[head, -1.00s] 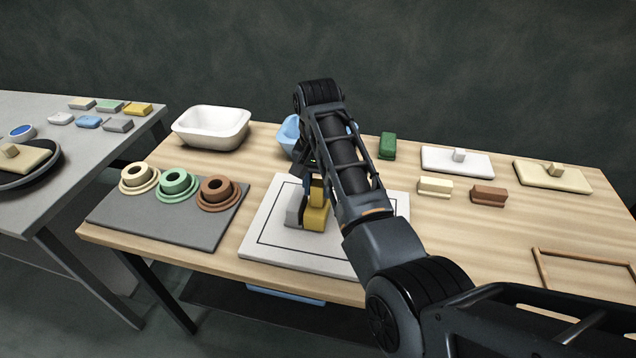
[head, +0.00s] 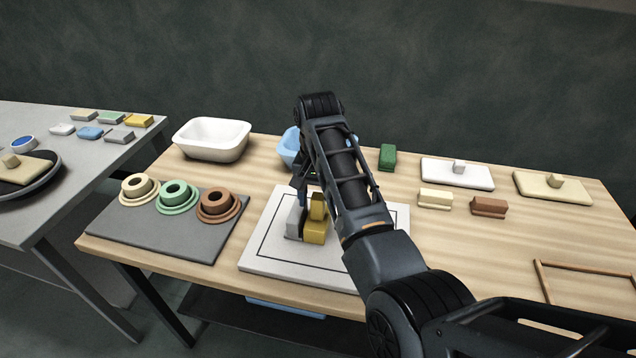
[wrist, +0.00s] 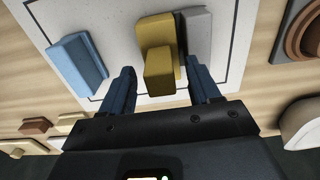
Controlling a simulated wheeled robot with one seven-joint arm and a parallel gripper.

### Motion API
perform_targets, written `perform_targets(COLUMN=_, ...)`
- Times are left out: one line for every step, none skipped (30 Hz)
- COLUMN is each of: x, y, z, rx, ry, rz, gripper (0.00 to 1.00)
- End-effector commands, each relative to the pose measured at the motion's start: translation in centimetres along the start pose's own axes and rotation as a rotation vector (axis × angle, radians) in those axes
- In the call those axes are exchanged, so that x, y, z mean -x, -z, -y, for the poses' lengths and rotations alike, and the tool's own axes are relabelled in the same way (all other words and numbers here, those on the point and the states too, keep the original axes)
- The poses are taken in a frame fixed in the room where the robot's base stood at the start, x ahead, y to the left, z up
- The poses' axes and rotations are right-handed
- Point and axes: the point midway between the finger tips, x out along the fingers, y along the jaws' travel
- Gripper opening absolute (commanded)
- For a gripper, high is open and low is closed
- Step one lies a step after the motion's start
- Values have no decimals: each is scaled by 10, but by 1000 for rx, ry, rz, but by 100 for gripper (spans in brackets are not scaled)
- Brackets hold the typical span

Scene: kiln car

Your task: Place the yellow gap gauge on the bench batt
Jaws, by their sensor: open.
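The yellow gap gauge (head: 315,232) stands on the pale bench batt (head: 262,266), inside its dark outline. It has a wide base and a raised upper part, and it also shows in the wrist view (wrist: 158,73). A grey block (head: 293,222) stands right beside it on the batt. My gripper (wrist: 163,88) is open, its two blue-tipped fingers spread on either side of the gauge's raised part, with gaps visible. In the head view my arm partly hides the batt's right side.
A blue block (wrist: 77,63) lies on the batt in the wrist view. A grey slab (head: 165,238) with ring-shaped pieces is left of the batt. A white basin (head: 212,140), blue bowl (head: 289,146) and green block (head: 387,157) stand behind. The bench's right front holds a wooden frame (head: 585,265).

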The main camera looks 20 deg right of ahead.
Motion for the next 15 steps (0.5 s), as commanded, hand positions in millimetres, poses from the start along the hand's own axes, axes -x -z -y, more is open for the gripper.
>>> perform_targets(x=5, y=1, z=1, rx=0, ry=2, rz=-3, gripper=62)
perform_targets(x=9, y=1, z=1, rx=0, ry=2, rz=-3, gripper=62)
perform_targets(x=15, y=1, z=1, rx=0, ry=3, rz=-4, gripper=62)
perform_targets(x=20, y=1, z=1, rx=0, ry=3, rz=-4, gripper=62)
perform_targets(x=25, y=1, z=0, rx=0, ry=3, rz=-4, gripper=62)
perform_targets(x=34, y=1, z=1, rx=0, ry=4, rz=-5, gripper=62)
perform_targets(x=41, y=1, z=1, rx=-1, ry=4, rz=-5, gripper=62)
perform_targets(x=48, y=1, z=1, rx=-1, ry=4, rz=-5, gripper=62)
perform_targets(x=54, y=0, z=2, rx=0, ry=5, rz=-3, gripper=62)
perform_targets(x=58, y=0, z=3, rx=1, ry=4, rz=-4, gripper=62)
perform_targets(x=61, y=0, z=3, rx=1, ry=5, rz=-4, gripper=62)
perform_targets(x=64, y=0, z=3, rx=2, ry=5, rz=-4, gripper=62)
perform_targets(x=67, y=0, z=3, rx=2, ry=5, rz=-4, gripper=62)
perform_targets(x=70, y=0, z=3, rx=1, ry=5, rz=-3, gripper=62)
perform_targets(x=73, y=-1, z=2, rx=1, ry=4, rz=-1, gripper=62)
